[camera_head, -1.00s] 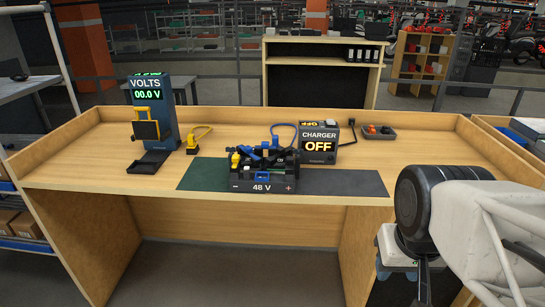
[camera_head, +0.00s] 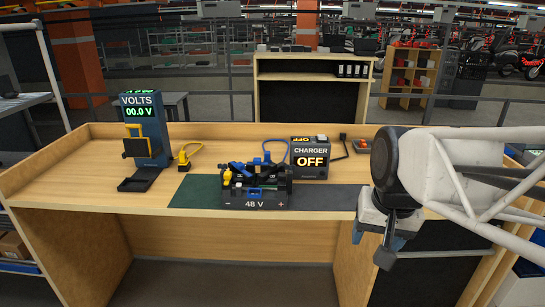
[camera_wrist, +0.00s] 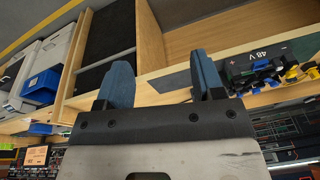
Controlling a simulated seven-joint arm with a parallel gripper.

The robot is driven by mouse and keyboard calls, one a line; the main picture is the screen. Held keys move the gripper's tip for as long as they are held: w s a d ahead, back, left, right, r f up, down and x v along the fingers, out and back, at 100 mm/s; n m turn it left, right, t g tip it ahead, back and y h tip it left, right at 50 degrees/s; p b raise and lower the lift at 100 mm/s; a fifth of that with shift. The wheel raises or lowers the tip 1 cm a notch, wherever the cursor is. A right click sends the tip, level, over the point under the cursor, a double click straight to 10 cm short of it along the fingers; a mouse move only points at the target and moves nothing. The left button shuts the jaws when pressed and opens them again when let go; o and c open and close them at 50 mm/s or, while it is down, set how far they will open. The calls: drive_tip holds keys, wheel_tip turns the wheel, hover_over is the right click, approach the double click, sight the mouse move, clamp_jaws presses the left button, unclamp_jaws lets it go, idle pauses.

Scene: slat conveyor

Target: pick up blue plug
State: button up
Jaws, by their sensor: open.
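A blue plug (camera_head: 266,157) on a looped blue cable is at the back of the black 48 V battery unit (camera_head: 253,202), among other blue parts; I cannot tell whether it sits in a socket. The battery unit also shows upside down at the right of the wrist view (camera_wrist: 272,55), where the plug cannot be singled out from the blue parts. My gripper (camera_wrist: 162,78) is open and empty, with its two blue fingers apart. In the head view my gripper (camera_head: 387,252) hangs at the bench's front right, well to the right of the battery unit.
The charger (camera_head: 310,173) reads OFF behind and right of the battery unit. A voltmeter (camera_head: 143,108) reads 00.0 V at left, with a yellow plug (camera_head: 183,157) beside it. A small tray with red items (camera_head: 363,147) is at back right. The bench's left top is mostly clear.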

drive_tip(key=w+a+r+m, duration=0.2)
drive_tip(key=w, duration=0.6)
drive_tip(key=w+a+r+m, duration=0.1)
drive_tip(key=w+r+m, duration=0.1)
drive_tip(key=w, duration=0.5)
drive_tip(key=m+g+y, duration=0.2)
drive_tip(key=m+y, duration=0.2)
drive_tip(key=m, duration=0.8)
hover_over(268, 152)
drive_tip(key=d, duration=0.3)
wheel_tip(268, 152, down, 11)
drive_tip(key=shift+w+a+f, duration=0.1)
drive_tip(key=shift+w+f, duration=0.05)
drive_tip(key=shift+f, duration=0.05)
drive_tip(key=shift+x, duration=1.3)
drive_tip(key=shift+x, duration=2.6)
